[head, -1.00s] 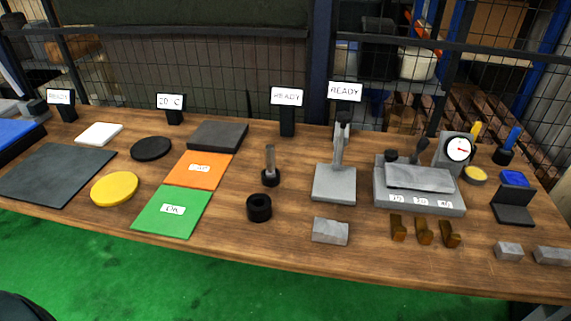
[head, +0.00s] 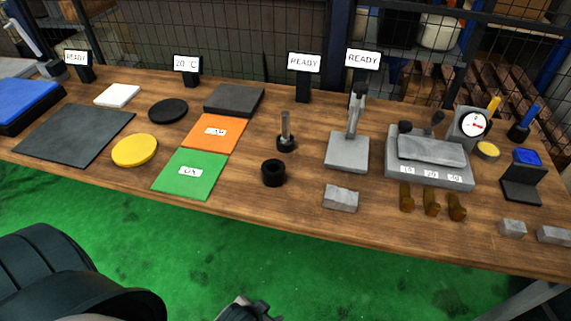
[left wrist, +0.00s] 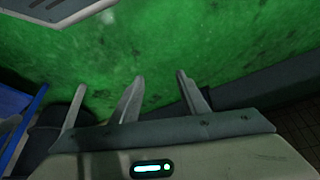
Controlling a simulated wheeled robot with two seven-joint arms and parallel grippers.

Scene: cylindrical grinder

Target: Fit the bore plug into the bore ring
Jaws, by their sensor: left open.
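The bore ring looks to be the short black ring (head: 273,173) standing on the wooden bench, its dark hole facing up. The bore plug looks to be the grey metal pin in a black round base (head: 286,132), upright just behind the ring and apart from it. My left gripper (head: 245,309) shows only in part at the bottom edge of the head view, in front of and below the bench. In the left wrist view its fingers (left wrist: 132,88) are spread and empty over the green floor. My right gripper is not in view.
A green mat (head: 190,174) and an orange mat (head: 215,133) lie left of the ring. A grey stand (head: 347,153) is to its right, with a grey block (head: 341,198) near the front edge. Bare wood surrounds the ring.

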